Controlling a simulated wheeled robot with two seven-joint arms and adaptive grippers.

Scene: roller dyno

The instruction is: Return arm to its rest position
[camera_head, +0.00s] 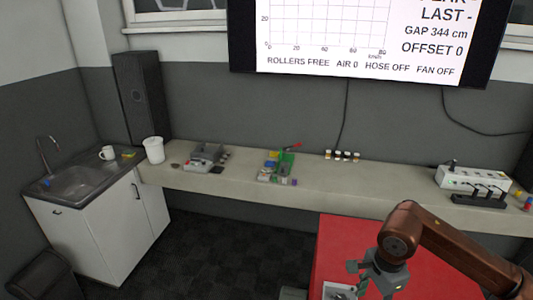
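One arm of mine, copper-brown, comes in from the lower right and bends down at a rounded joint. The grey wrist and gripper of my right arm (377,282) hang over the red surface (345,235) near the bottom edge. The fingers are small and partly cut off, so I cannot tell if they are open or shut, or if they touch the small light-coloured item (337,291) just left of them. My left arm and gripper are not in view.
A long bench (320,188) runs along the wall with a grey tray (205,155), green box (278,165), several small jars (342,156) and a white power strip (472,179). A sink cabinet (105,225) stands left, a wall screen (365,40) above.

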